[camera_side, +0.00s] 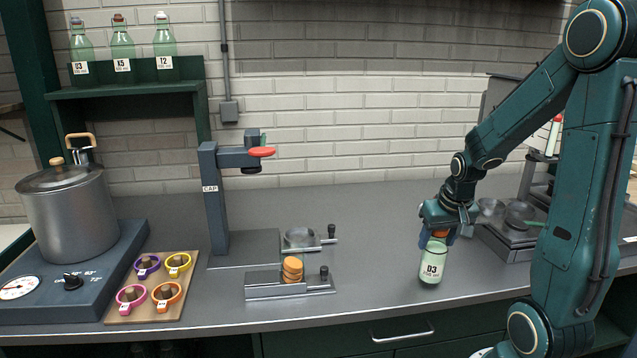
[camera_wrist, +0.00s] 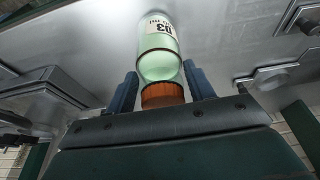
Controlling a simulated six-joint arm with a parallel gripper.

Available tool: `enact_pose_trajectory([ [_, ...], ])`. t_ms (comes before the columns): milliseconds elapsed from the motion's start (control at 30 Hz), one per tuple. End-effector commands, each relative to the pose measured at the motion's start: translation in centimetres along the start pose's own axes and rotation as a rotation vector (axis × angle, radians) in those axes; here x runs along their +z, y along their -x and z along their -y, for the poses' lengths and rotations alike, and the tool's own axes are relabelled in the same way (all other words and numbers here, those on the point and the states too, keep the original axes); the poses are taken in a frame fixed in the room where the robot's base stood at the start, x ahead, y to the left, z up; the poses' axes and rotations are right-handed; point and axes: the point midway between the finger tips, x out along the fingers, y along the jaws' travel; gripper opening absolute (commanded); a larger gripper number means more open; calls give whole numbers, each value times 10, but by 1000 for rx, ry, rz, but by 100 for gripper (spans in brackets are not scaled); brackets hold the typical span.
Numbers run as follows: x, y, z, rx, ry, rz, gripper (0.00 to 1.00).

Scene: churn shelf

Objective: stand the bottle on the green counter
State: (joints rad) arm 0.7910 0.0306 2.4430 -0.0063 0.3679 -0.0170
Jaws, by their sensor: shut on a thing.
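A pale green bottle (camera_side: 432,264) with an orange-brown cap and a white label reading "03" is upright over the counter (camera_side: 375,235). The counter has a grey top and dark green drawer fronts. My gripper (camera_side: 440,239) is shut on the bottle around its cap and neck, from above. I cannot tell whether the base touches the counter top or hangs just above it. In the wrist view the bottle (camera_wrist: 158,50) extends out between the two blue fingers of my gripper (camera_wrist: 162,92).
A capping stand (camera_side: 210,200) and a fixture with stacked orange caps (camera_side: 292,270) stand left of the bottle. Grey equipment (camera_side: 510,235) is close on its right. A pot (camera_side: 68,215), a board of coloured cups (camera_side: 150,290) and a shelf of bottles (camera_side: 125,88) are farther left.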

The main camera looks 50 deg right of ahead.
Motion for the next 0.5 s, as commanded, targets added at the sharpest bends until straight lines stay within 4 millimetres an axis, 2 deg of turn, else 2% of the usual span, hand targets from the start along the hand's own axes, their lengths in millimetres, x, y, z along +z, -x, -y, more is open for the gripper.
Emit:
enact_pose_trajectory([
  [500, 1, -4, 0, 0, 0, -1, 33],
])
